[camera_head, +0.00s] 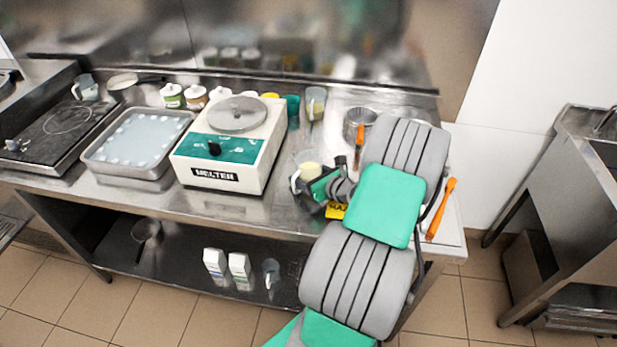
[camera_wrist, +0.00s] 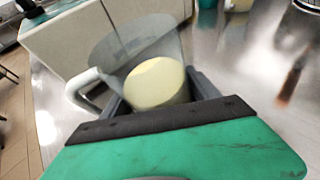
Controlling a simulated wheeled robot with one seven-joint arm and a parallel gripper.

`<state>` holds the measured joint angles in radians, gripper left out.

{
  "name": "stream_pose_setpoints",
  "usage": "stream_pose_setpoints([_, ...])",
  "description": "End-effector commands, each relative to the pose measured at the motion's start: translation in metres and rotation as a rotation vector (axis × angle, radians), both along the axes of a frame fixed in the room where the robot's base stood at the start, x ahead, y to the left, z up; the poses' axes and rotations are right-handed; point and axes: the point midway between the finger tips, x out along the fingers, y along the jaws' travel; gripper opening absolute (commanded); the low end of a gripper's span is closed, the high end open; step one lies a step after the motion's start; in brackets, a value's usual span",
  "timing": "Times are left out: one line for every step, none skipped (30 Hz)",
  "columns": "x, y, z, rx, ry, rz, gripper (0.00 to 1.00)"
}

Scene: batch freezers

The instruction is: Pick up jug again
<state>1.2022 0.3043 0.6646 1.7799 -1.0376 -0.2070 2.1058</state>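The clear jug (camera_head: 309,160) with pale yellow contents stands upright on the steel table, just right of the melter. In the wrist view the jug (camera_wrist: 150,62) is between the two fingers of my gripper (camera_wrist: 158,98), with its handle toward the left. My gripper (camera_head: 322,186) reaches the jug from the right front in the head view. The fingers sit close along both sides of the jug's lower part. Whether they press on it is not clear, as my green palm hides the jug's base.
The melter (camera_head: 232,140) stands close left of the jug. A steel pot (camera_head: 359,120), an orange-handled spatula (camera_head: 359,147), another clear jug (camera_head: 315,103) and a green cup (camera_head: 292,108) stand behind. An orange spatula (camera_head: 440,208) lies at the right end of the table.

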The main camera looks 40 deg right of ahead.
Motion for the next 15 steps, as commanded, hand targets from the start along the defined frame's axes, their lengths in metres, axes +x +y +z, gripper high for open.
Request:
stream_pose_setpoints([-0.0002,0.0003,-0.0022,0.001,0.003,0.0,0.69])
stream_pose_setpoints([-0.0004,0.0002,-0.0022,0.001,0.004,0.0,0.69])
stream_pose_setpoints([-0.0006,0.0003,-0.0022,0.001,0.004,0.0,0.69])
stream_pose_setpoints([-0.0006,0.0003,-0.0023,0.001,0.004,0.0,0.69])
stream_pose_setpoints([-0.0006,0.0003,-0.0023,0.001,0.004,0.0,0.69])
stream_pose_setpoints([-0.0006,0.0004,-0.0023,0.001,0.004,0.0,0.66])
stream_pose_setpoints([-0.0007,0.0004,-0.0024,0.001,0.004,0.0,0.63])
stream_pose_setpoints([-0.0007,0.0004,-0.0024,0.0,0.004,0.0,0.61])
stream_pose_setpoints([-0.0007,0.0004,-0.0024,0.0,0.004,0.0,0.58])
stream_pose_setpoints([-0.0008,0.0005,-0.0025,0.0,0.005,0.0,0.55])
stream_pose_setpoints([-0.0008,0.0005,-0.0025,0.0,0.005,0.0,0.53])
stream_pose_setpoints([-0.0008,0.0005,-0.0026,0.0,0.005,0.0,0.49])
stream_pose_setpoints([-0.0008,0.0006,-0.0026,0.0,0.005,0.0,0.47])
stream_pose_setpoints([-0.0008,0.0006,-0.0027,0.0,0.005,0.0,0.45])
stream_pose_setpoints([-0.0008,0.0006,-0.0027,0.0,0.005,0.0,0.41])
